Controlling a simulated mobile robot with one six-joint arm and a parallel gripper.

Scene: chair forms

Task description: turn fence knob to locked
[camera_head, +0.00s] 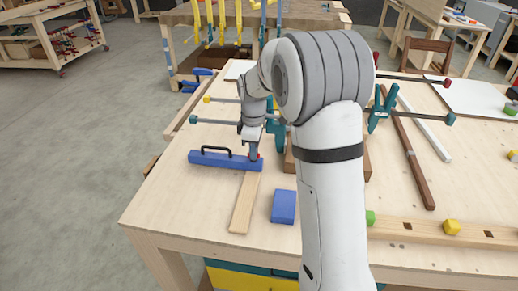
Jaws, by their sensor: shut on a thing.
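The blue fence (205,160) with a black handle (217,149) lies across a pale wooden strip (245,200) on the workbench. At the fence's right end a small red knob (260,156) partly shows beside my fingertips. My gripper (254,153) points down over that end and is shut on the knob. The fingers hide most of the knob, so I cannot tell its turn angle or whether it is locked.
A blue block (284,206) lies on the workbench (180,205) right of the strip. Teal clamps (382,108), a dark brown bar (412,160) and a wooden rail with a yellow knob (452,227) are further right. The bench's front left is clear.

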